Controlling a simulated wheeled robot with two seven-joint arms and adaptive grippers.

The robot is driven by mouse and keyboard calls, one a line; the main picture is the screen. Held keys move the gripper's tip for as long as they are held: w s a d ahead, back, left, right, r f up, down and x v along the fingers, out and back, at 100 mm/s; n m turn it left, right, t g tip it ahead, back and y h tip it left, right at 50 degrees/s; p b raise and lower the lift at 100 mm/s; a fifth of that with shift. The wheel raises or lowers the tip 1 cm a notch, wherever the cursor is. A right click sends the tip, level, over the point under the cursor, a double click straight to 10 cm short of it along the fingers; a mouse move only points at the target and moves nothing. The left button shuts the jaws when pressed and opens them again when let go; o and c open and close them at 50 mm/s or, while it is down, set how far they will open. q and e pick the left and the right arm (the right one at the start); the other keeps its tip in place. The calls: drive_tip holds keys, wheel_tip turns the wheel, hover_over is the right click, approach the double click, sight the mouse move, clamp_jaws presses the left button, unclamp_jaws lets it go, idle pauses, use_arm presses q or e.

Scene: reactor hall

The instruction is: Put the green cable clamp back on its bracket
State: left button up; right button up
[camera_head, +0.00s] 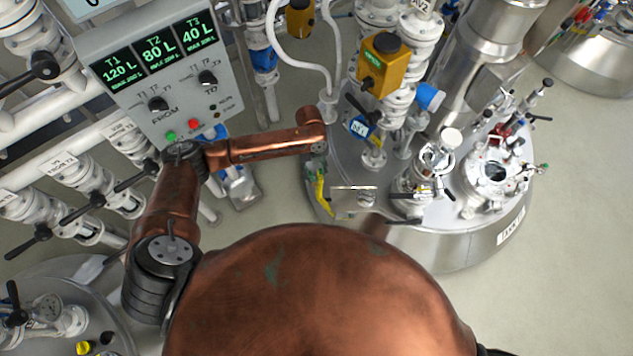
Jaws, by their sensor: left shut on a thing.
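My left arm reaches in from the left, and my left gripper (316,163) is at its end, over the near left rim of the steel tank. The gripper is small and seen from above, shut on a small green piece, which I take to be the green cable clamp (310,171). Much of the clamp is hidden by the gripper and wrist. I cannot clearly make out the bracket. My right gripper is out of view.
The steel tank (470,238) carries valves, pipes and a yellow box (383,62) close to my gripper. A grey control panel (150,85) stands at the left. Open floor lies at the right.

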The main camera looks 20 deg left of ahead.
sight(316, 179)
use_arm(q)
drive_tip(key=f+m, duration=0.2)
drive_tip(key=f, duration=0.1)
drive_tip(key=s+f+m, duration=0.1)
drive_tip(key=shift+s+d+f+m+y+b, duration=0.1)
drive_tip(key=shift+d+f+m+y+b, duration=0.05)
drive_tip(key=shift+d+m+y+b, duration=0.2)
wheel_tip(316, 179, down, 5)
drive_tip(key=b, duration=0.4)
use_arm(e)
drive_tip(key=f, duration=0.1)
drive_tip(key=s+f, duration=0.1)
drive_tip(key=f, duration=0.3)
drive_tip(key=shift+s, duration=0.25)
use_arm(q)
drive_tip(key=shift+r, duration=0.2)
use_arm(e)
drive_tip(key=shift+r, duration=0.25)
use_arm(q)
drive_tip(key=shift+f, duration=0.35)
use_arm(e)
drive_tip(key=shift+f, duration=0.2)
use_arm(q)
drive_tip(key=shift+f+b, duration=0.55)
drive_tip(key=shift+f, duration=0.85)
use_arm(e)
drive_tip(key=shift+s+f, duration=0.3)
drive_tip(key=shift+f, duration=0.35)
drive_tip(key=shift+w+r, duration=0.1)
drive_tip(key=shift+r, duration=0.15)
